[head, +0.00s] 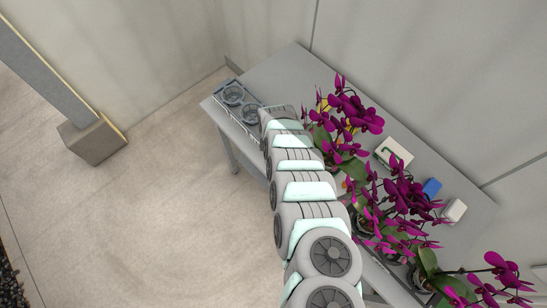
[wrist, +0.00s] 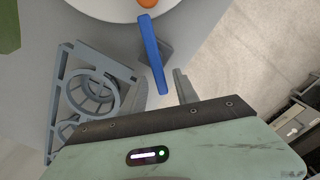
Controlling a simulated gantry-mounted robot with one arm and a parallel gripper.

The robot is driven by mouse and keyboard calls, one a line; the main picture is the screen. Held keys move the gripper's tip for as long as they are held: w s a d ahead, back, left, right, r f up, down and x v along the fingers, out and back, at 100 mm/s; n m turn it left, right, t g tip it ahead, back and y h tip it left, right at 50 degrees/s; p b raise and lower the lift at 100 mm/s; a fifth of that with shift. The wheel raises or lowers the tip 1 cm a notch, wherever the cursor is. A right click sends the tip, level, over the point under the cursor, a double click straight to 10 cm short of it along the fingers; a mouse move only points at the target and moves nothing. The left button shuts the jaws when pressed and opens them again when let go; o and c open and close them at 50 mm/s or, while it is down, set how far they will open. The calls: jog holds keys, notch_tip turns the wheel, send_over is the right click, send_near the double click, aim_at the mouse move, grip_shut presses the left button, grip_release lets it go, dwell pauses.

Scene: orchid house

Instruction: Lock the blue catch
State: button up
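A long blue bar (wrist: 152,50), which looks like the blue catch, shows in the wrist view. It runs from the top centre down between my gripper's fingertips, with a grey block (wrist: 158,51) behind it. My gripper (wrist: 157,90) is open, with one grey finger on each side of the bar's lower end. I see no clear contact between the fingers and the bar. In the head view my arm reaches away to the table's far left end, and I cannot make out the catch or the fingers there.
A grey rack with round holders (wrist: 61,100) stands close on the left in the wrist view. A white round surface (wrist: 105,8) with an orange piece (wrist: 147,3) is at the top. Purple orchids (head: 352,112) crowd the grey table (head: 283,75) to the right of my arm.

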jog(key=shift+r, duration=3.6)
